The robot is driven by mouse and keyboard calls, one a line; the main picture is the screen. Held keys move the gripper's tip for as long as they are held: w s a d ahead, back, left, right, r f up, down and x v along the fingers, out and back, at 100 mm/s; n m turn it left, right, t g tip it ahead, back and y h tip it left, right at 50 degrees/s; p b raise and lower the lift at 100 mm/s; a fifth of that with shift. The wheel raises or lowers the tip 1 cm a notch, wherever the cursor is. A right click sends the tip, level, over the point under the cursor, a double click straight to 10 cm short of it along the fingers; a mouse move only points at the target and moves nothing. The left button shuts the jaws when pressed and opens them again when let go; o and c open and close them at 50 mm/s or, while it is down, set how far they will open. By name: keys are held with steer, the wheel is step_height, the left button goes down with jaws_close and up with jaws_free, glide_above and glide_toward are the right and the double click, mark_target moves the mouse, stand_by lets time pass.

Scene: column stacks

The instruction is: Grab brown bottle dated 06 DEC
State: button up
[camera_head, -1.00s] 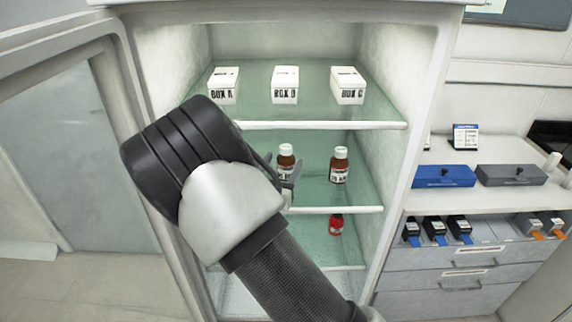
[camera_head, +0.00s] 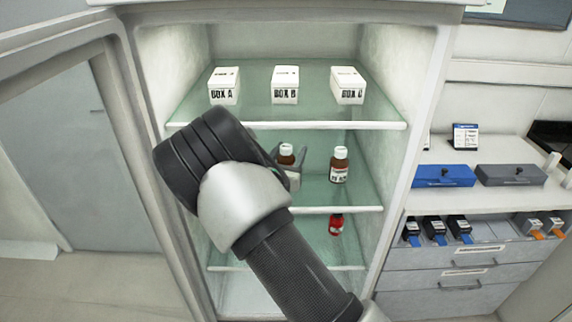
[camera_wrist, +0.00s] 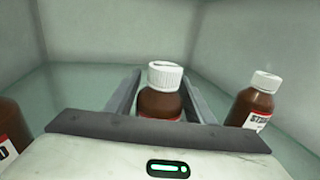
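My gripper (camera_wrist: 159,78) is open, with one finger on each side of a brown bottle (camera_wrist: 158,104) with a ribbed white cap. In the head view, this bottle (camera_head: 286,150) stands on the middle shelf of the open cabinet, its lower part hidden by my gripper. Its label is mostly hidden and I cannot read a date on it. A second brown, white-capped bottle (camera_wrist: 252,105) stands to the right, apart from the gripper; it also shows in the head view (camera_head: 339,165), its label too small to read surely. A third brown bottle (camera_wrist: 9,150) is cut off at the left edge.
The top shelf (camera_head: 290,125) above my gripper holds white boxes (camera_head: 285,84). A small red bottle (camera_head: 336,224) stands on the shelf below. Cabinet walls bound both sides. Outside at right, a counter holds a blue case (camera_head: 443,176) and a grey case (camera_head: 512,175).

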steer(key=c, duration=0.7)
steer(key=shift+c, duration=0.3)
steer(key=shift+r, duration=0.15)
